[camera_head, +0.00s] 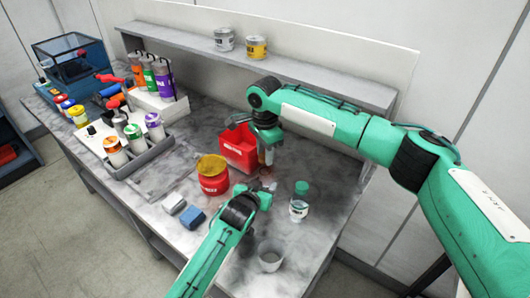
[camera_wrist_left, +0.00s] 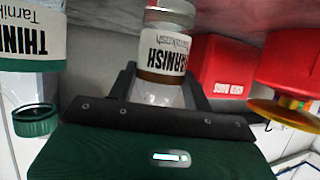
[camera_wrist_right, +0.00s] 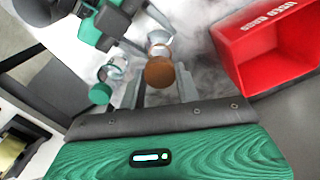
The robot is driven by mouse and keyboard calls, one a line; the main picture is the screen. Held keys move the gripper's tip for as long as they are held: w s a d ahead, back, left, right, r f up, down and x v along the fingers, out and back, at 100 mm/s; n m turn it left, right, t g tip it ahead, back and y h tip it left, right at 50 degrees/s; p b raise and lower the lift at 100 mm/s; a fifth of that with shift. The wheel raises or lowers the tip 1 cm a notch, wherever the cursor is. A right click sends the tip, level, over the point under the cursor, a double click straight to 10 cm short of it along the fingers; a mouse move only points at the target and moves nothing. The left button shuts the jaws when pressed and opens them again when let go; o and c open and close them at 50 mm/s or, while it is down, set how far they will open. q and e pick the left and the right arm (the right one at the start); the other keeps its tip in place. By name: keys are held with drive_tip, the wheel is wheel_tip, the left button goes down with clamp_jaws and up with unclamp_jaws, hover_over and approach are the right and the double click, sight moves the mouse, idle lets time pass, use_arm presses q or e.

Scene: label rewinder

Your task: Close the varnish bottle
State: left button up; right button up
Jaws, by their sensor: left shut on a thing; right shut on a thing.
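The varnish bottle (camera_wrist_left: 165,45) is clear with a white label and appears upside down in the left wrist view. My left gripper (camera_wrist_left: 162,85) is shut on it, one finger on each side. In the head view my left gripper (camera_head: 264,190) is low over the table. A brown cap (camera_wrist_right: 160,73) is between the fingertips of my right gripper (camera_wrist_right: 158,85), which is shut on it from above. In the right wrist view the cap overlaps the bottle (camera_wrist_right: 159,40); I cannot tell whether it touches or is seated on the neck.
A thinner bottle (camera_head: 299,205) with a green cap stands just right of the grippers. A red rag bin (camera_head: 238,150) is behind and a red can (camera_head: 213,180) with a yellow lid is left. A grey cup (camera_head: 270,258) and two blocks (camera_head: 192,216) are nearer the front.

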sight(265, 183)
drive_tip(key=shift+f, duration=0.45)
drive_tip(key=shift+f, duration=0.85)
drive_tip(key=shift+f, duration=0.55)
drive_tip(key=m, duration=0.9)
drive_tip(key=shift+a, duration=0.1)
drive_tip(key=m, duration=0.4)
